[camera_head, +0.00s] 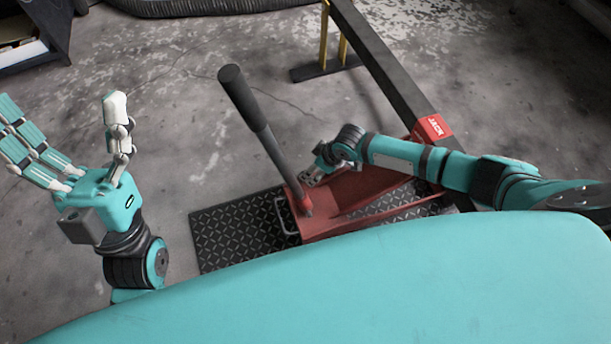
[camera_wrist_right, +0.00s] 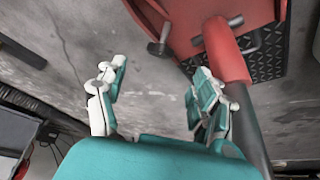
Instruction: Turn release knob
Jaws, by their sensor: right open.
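A red floor jack (camera_head: 350,195) stands on a dark tread plate in the head view, with a long lever (camera_head: 250,105) with a black grip rising from its socket. In the right wrist view the jack (camera_wrist_right: 185,15) is at the top. A small grey T-shaped knob (camera_wrist_right: 158,46) sticks out at its edge, left of the red lever socket (camera_wrist_right: 228,55). My right gripper (camera_head: 318,165) is over the jack, right of the lever. In the wrist view its fingers (camera_wrist_right: 160,75) are apart and empty, below the knob. My left gripper (camera_head: 65,125) is open and empty at left.
The black tread plate (camera_head: 235,235) lies under the jack. A black ribbed hose lies at the back. Concrete floor left of the lever is clear.

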